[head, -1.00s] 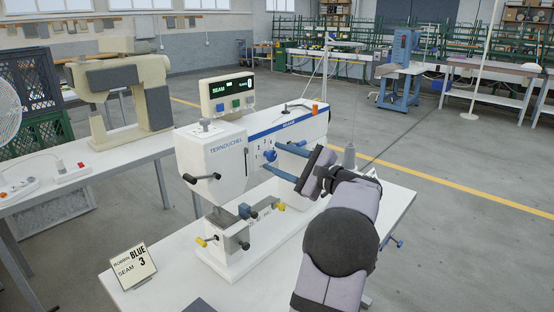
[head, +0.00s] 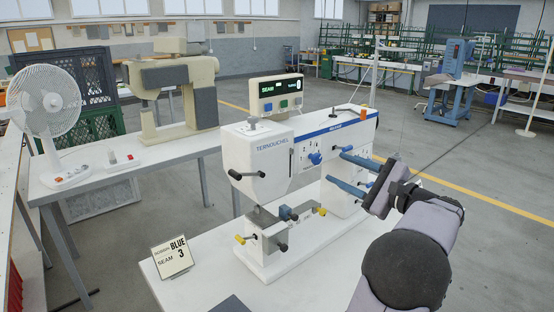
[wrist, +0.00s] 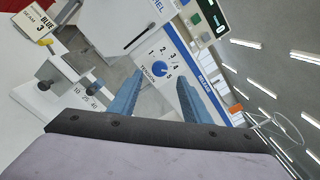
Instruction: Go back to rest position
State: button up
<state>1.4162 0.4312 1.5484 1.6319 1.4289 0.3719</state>
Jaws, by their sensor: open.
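My gripper (head: 335,165) is open and empty, its two blue fingers spread apart. It is beside the white TERNOUCHEL machine (head: 259,160), with its fingertips to the right of the blue tension dial (head: 315,158) in the head view. In the wrist view the dial (wrist: 160,69), ringed by numbers, shows between and beyond the fingers (wrist: 160,76). The fingers look clear of it. A control box (head: 277,97) with a lit green display and coloured buttons stands behind the machine.
A card (head: 172,257) reading BLUE 3 and SEAM stands on the white table (head: 205,289). A beige machine (head: 172,92), a fan (head: 45,101) and a power strip (head: 121,162) are on the left bench. Open floor (head: 495,170) lies right of the table.

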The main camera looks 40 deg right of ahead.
jog(key=w+a+f+n+g+y+p, duration=0.35)
jog(key=w+a+f+n+g, duration=0.3)
jog(key=a+f, duration=0.45)
jog(key=a+f+n+g+y+p, duration=0.1)
jog(key=a+f+n+g, duration=0.1)
jog(key=a, duration=0.6)
jog(key=a+f+n+g+y+p, duration=0.1)
jog(key=a+f+n+g, duration=0.2)
jog(key=a, duration=0.5)
jog(key=s+a+f+n+g+h+p, duration=0.2)
jog(key=s+a+n+g+p, duration=0.1)
jog(key=s+a+n, duration=0.4)
jog(key=s+a+f+n+g+h+p, duration=0.2)
jog(key=s+a+n+g+h+p, duration=0.1)
jog(key=s+a+n, duration=0.5)
jog(key=shift+s+a+p, duration=0.35)
jog(key=shift+s+a, duration=0.4)
jog(key=shift+a, duration=0.4)
jog(key=shift+f+n+g+h, duration=0.1)
jog(key=shift+n+g+h, duration=0.15)
jog(key=shift+c, duration=0.5)
